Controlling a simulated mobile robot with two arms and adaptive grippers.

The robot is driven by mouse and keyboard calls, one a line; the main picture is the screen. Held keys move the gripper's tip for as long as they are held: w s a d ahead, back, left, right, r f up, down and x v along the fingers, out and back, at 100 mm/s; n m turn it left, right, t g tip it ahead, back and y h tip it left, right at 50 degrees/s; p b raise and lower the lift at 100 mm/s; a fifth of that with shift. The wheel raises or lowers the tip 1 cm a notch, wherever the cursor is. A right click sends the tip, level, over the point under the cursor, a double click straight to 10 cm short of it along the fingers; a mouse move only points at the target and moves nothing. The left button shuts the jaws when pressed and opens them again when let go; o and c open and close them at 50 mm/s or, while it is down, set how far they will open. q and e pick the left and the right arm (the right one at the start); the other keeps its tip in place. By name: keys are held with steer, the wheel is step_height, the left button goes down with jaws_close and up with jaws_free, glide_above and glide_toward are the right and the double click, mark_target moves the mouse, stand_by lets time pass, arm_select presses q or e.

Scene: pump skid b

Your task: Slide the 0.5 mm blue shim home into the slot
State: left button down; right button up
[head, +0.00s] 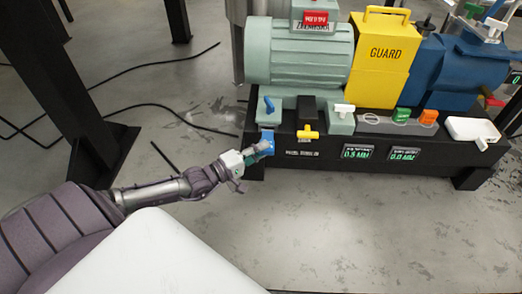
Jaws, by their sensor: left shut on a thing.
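My left gripper (258,152) reaches in from the left and is shut on the blue shim (267,140). The shim is small and partly hidden by the fingers. It stands at the front of the black base, just below the left grey-green foot block (270,117) of the motor. The slot itself is hidden behind the shim and gripper, and I cannot tell how far in the shim sits. My right gripper is not in view.
The black skid base (320,166) carries the motor (298,55), a yellow guard (379,55) and a blue pump (445,75). A yellow handle (308,132) is right of the shim. Displays read 0.5 MM (358,153) and 0.0 MM (404,154). Floor in front is clear.

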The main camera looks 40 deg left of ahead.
arm_select(q)
steer(key=shift+w+a+f+b, duration=0.1)
steer(key=shift+w+a+b, duration=0.3)
steer(key=shift+w+b, duration=0.35)
steer(key=shift+w+a+b, duration=0.2)
steer(key=shift+w+b, duration=0.05)
steer(key=shift+b, duration=0.05)
steer(key=shift+w+a+b, duration=0.15)
steer(key=shift+w+b, duration=0.1)
steer(key=shift+b, duration=0.05)
steer(key=shift+w+a+b, duration=0.35)
steer(key=shift+w+b, duration=0.2)
steer(key=shift+b, duration=0.15)
steer(key=shift+w+a+b, duration=0.3)
steer(key=shift+w+b, duration=0.25)
steer(key=shift+b, duration=0.1)
steer(key=c, duration=1)
jaws_free()
